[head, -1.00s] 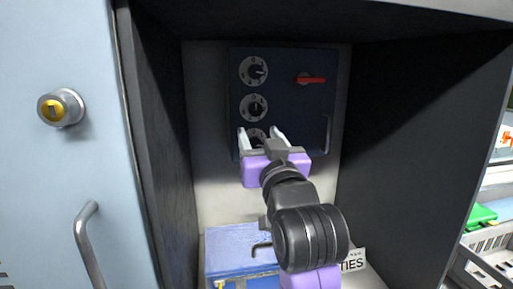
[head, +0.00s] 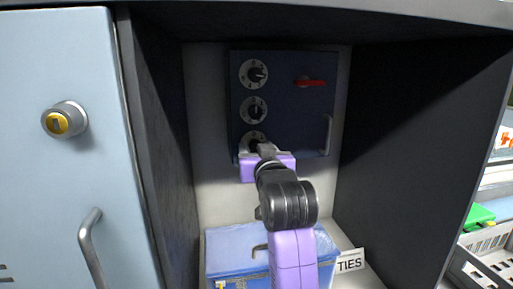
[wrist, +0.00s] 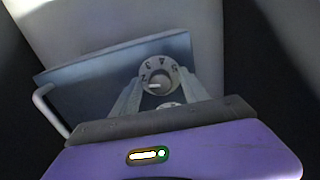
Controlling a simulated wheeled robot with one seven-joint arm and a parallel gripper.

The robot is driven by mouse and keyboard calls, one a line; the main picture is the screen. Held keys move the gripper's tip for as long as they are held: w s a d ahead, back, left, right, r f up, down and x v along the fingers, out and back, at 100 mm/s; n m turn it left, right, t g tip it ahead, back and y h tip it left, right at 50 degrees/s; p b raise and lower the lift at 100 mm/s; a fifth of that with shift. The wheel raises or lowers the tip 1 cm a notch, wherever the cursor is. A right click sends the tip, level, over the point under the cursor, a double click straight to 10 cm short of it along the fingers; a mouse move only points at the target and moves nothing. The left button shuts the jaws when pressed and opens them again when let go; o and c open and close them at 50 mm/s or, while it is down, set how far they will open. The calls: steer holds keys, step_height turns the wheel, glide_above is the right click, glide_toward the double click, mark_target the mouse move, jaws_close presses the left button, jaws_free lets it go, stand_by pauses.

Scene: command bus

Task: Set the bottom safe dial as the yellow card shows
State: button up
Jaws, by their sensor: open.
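The dark blue safe (head: 290,110) is at the back of the cabinet, with a column of round dials on its left side. Its bottom dial (head: 255,139) is partly hidden behind my gripper (head: 264,151). The middle dial (head: 255,110) and top dial (head: 254,74) are clear. No yellow card is recognisable.
A red lever (head: 310,83) and a handle (head: 327,135) are on the safe's right side. A blue box (head: 230,250) and a TIES sign (head: 350,264) stand below. Dark cabinet walls flank the arm. A light blue door (head: 60,190) is at left.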

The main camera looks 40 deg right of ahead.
jaws_close()
